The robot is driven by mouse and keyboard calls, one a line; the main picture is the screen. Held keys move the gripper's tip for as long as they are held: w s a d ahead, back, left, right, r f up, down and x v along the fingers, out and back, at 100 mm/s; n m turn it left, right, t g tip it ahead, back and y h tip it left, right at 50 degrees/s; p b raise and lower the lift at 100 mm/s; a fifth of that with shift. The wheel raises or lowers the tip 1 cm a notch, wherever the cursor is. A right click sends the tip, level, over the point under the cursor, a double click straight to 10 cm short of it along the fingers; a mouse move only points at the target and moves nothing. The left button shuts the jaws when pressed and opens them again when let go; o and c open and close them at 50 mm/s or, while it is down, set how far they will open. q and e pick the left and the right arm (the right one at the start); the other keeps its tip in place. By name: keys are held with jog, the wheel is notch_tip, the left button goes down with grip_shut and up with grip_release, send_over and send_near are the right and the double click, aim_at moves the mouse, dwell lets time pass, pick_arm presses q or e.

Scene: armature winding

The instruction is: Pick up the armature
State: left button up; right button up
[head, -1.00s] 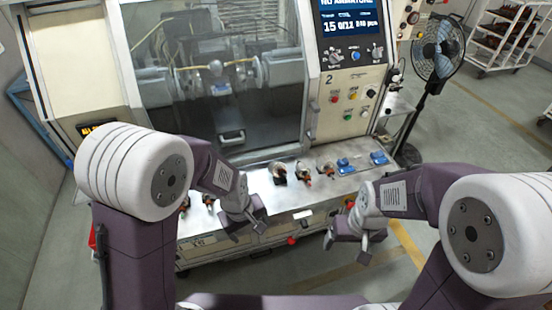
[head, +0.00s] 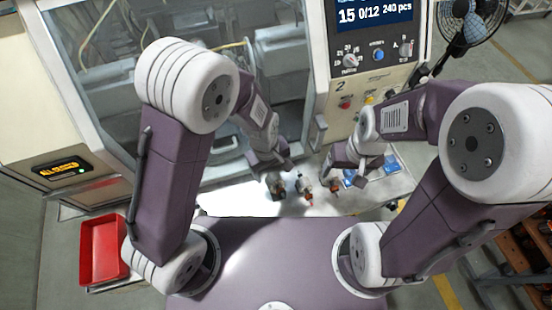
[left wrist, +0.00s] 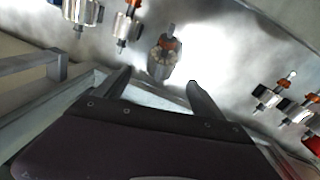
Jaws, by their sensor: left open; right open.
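Several armatures lie along the pale metal ledge of the machine. In the head view one armature (head: 275,187) sits just below my left gripper (head: 273,162). Two more armatures, one in the middle (head: 304,186) and one further right (head: 334,187), lie to its right. In the left wrist view an armature with a copper-coloured winding (left wrist: 164,57) lies ahead of the open fingers of my left gripper (left wrist: 157,86), roughly in line with the gap and apart from them. My right gripper (head: 357,168) is open and empty above the right part of the ledge, partly hidden by its own wrist.
Other armatures show at the upper left (left wrist: 82,12) and right (left wrist: 268,96) of the left wrist view. Blue parts (head: 392,163) lie at the ledge's right end. The machine's window and control panel (head: 378,60) rise behind. A red bin (head: 103,248) stands at left.

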aim_at(276, 183)
pick_arm(q)
jog(key=shift+w, duration=0.1)
jog(key=s+f, duration=0.2)
jog(key=shift+s+d+f, duration=0.1)
jog(key=shift+s+f, duration=0.15)
jog(key=shift+f, duration=0.3)
jog(key=shift+w+d+f, duration=0.1)
jog(key=shift+w+f, duration=0.1)
jog(key=shift+w, duration=0.15)
jog(key=f, duration=0.3)
jog(key=w+f+b, duration=0.1)
jog(key=shift+d+f, duration=0.35)
jog(key=shift+s+f, duration=0.15)
jog(key=shift+f, duration=0.1)
jog(key=shift+s+r, duration=0.1)
jog(key=shift+s, duration=0.1)
jog(key=shift+w, duration=0.15)
jog(key=c, duration=1.7)
grip_shut()
pick_arm(e)
jog(key=shift+s+f, duration=0.3)
jog(key=shift+s, duration=0.5)
